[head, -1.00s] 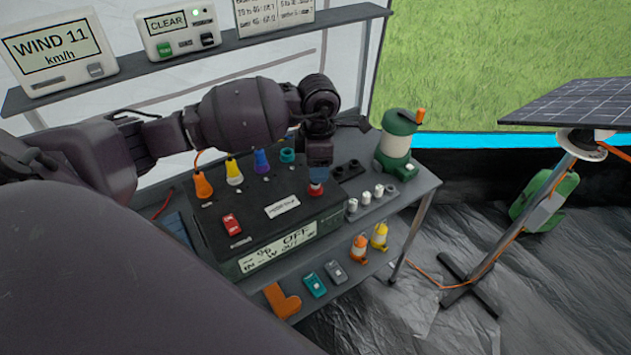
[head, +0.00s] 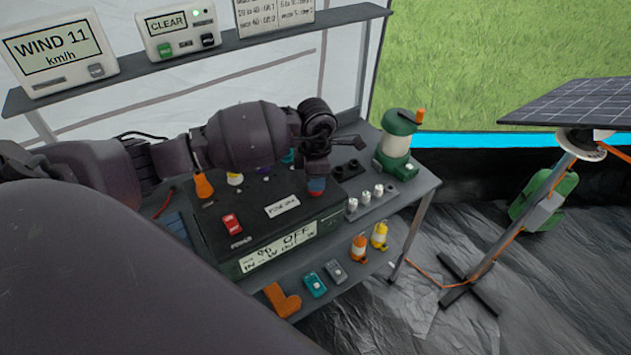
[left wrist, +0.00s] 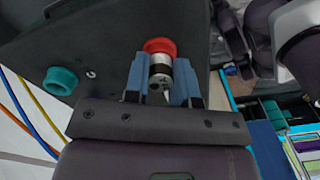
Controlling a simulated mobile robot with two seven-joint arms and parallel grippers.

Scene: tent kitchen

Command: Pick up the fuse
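A silver cylinder with a dark band, which looks like the fuse (left wrist: 160,70), stands at a red ring-shaped socket (left wrist: 158,46) in the left wrist view. The red socket also shows in the head view (head: 316,186), at the right end of a dark box (head: 255,228). My left gripper (head: 317,172) points down over this socket. In the left wrist view its blue fingers (left wrist: 160,80) stand on both sides of the cylinder, very close to it. I cannot tell whether they press on it. My right gripper is not in view.
Several small white cylinders (head: 366,197) stand in a row right of the box. A green lantern (head: 397,142) stands behind them. A red switch (head: 231,224) and coloured plugs, one orange (head: 203,185), are on the box. A shelf (head: 205,55) with displays runs behind my arm.

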